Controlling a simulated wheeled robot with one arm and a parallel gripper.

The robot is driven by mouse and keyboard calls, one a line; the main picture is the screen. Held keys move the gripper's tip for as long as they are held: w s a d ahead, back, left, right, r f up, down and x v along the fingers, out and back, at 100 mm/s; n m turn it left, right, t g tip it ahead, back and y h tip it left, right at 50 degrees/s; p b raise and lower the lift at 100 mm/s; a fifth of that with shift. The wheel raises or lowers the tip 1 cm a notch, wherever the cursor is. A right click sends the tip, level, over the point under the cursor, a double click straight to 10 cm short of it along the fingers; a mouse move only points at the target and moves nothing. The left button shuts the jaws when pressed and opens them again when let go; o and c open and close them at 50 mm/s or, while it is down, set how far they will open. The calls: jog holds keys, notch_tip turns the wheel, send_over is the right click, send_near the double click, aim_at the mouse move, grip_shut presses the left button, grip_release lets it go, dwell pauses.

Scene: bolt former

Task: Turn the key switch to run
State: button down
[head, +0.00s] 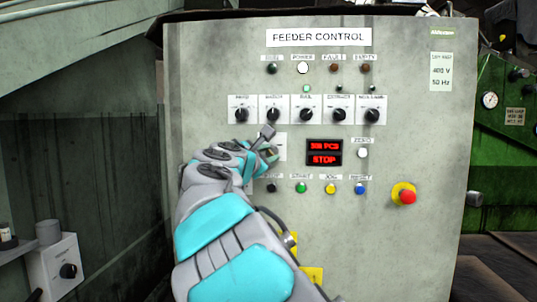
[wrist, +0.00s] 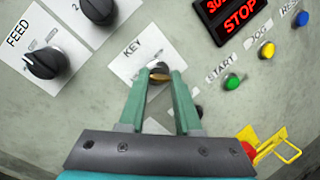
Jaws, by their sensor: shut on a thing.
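The key switch (wrist: 160,69) sits on a white plate marked KEY (wrist: 134,50) on the feeder control panel. A brass-coloured key head shows between my fingertips in the wrist view. My gripper (wrist: 161,78) is shut on it, one green finger on each side. The switch position cannot be read, as the fingers cover part of the plate. In the head view my gripper (head: 268,155) hides the switch, and only part of its plate (head: 281,143) shows. A red display (head: 324,152) beside it reads STOP.
A row of black knobs (head: 307,114) lies above the key. Green START (head: 301,188), yellow JOG (head: 331,188) and blue RESET (head: 359,188) buttons lie below right. A red emergency stop (head: 406,196) juts out farther right. A small box with a knob (head: 68,270) stands lower left.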

jog(key=m, duration=0.2)
jog(key=m+g+p, duration=0.1)
jog(key=shift+r+m+y+p, duration=0.2)
jog(key=shift+m+y+p, duration=0.1)
jog(key=shift+m, duration=0.1)
jog(key=m+y, duration=0.1)
jog(key=m, duration=0.2)
jog(key=shift+d+f+m+g, duration=0.1)
jog(key=shift+d+m+g, duration=0.05)
jog(key=shift+m+g, duration=0.25)
jog(key=m+y+b, duration=0.1)
jog(key=m+y, duration=0.1)
jog(key=m, duration=0.1)
jog(key=shift+m+g, duration=0.3)
jog(key=m+y+b, duration=0.1)
jog(key=m+b, duration=0.1)
jog(key=m, duration=0.1)
jog(key=shift+d, duration=0.15)
jog(key=shift+m, duration=0.3)
jog(key=c, duration=0.6)
grip_release()
